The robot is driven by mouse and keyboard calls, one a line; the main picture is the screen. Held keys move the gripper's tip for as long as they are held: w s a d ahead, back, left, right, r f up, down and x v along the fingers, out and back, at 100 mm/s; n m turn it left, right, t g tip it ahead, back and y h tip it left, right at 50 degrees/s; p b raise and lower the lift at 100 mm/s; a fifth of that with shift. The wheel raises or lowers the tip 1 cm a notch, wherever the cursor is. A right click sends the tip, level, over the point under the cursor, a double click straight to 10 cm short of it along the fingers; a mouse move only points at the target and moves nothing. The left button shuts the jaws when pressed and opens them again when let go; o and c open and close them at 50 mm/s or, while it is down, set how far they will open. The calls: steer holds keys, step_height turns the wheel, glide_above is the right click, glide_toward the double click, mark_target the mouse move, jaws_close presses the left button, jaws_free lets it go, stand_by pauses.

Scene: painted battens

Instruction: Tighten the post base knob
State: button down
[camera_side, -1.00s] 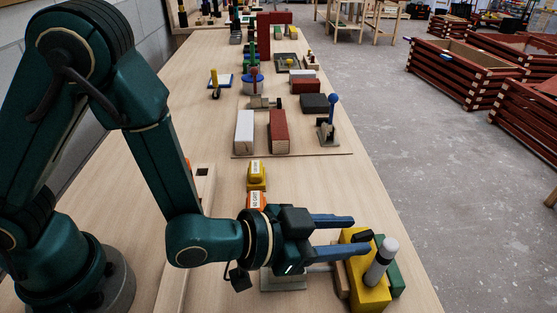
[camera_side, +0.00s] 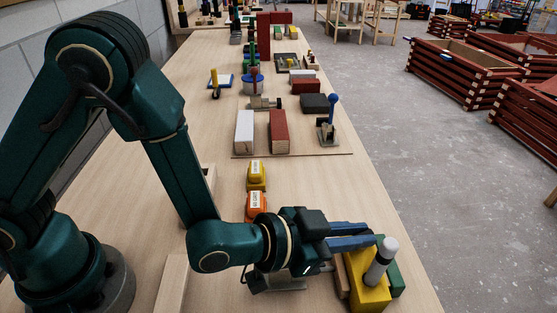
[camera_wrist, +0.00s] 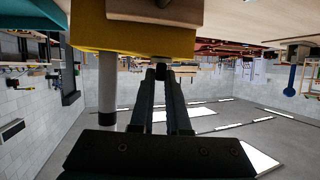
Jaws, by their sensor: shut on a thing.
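A yellow post base (camera_side: 368,288) stands at the near right end of the bench, with a grey post (camera_side: 376,268) with a white top rising at a tilt. In the wrist view the yellow base (camera_wrist: 130,38) fills the top and the post (camera_wrist: 107,97) hangs to the left of my fingers. My gripper (camera_side: 372,236) reaches in from the left, its blue fingers close together and shut on the dark knob at the base. The knob (camera_wrist: 160,70) shows only as a small dark piece between the fingertips; its turn and seating are hidden.
A green block (camera_side: 397,279) sits against the base's right side. The bench's right edge is close by.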

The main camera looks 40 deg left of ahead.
steer(key=shift+n+y, duration=0.4)
steer(key=c, duration=0.9)
jaws_free()
steer(key=v, duration=0.5)
steer(key=shift+s, duration=0.1)
